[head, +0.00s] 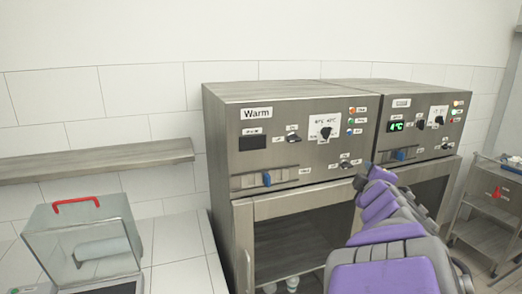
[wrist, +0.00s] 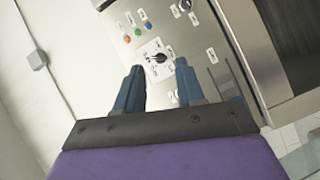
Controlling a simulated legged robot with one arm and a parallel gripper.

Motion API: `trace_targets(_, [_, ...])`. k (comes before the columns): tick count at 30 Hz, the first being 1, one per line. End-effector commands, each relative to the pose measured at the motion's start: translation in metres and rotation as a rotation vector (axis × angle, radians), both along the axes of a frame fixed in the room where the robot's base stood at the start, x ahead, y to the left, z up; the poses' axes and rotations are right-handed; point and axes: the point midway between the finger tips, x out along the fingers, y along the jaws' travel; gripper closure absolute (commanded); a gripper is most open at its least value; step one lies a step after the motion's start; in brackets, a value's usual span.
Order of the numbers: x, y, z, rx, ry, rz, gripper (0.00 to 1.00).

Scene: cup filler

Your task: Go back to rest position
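My gripper (wrist: 158,88) shows in the wrist view with its two blue fingers apart and nothing between them. It points at the control panel of the machine labelled "Warm" (head: 222,160); the panel's dial (wrist: 158,58) shows beyond the fingertips. I cannot tell how far apart the fingers and panel are. In the head view my purple and grey arm reaches forward in front of the machines, and its fingers are not clear there.
A second machine with a green "4°C" display (head: 396,126) stands to the right. A clear box with a red handle (head: 76,204) sits on the tiled counter at left, under a shelf (head: 100,160). A metal cart (head: 490,215) stands at far right.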

Motion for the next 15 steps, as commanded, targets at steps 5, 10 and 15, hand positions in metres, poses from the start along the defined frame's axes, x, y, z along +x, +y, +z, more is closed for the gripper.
trace_targets(5, [-0.062, -0.027, -0.053, 0.266, 0.125, -0.263, 0.62])
trace_targets(10, [-0.136, -0.022, -0.125, 0.523, 0.312, -0.478, 0.62])
trace_targets(15, [-0.218, 0.017, -0.199, 0.747, 0.559, -0.649, 0.62])
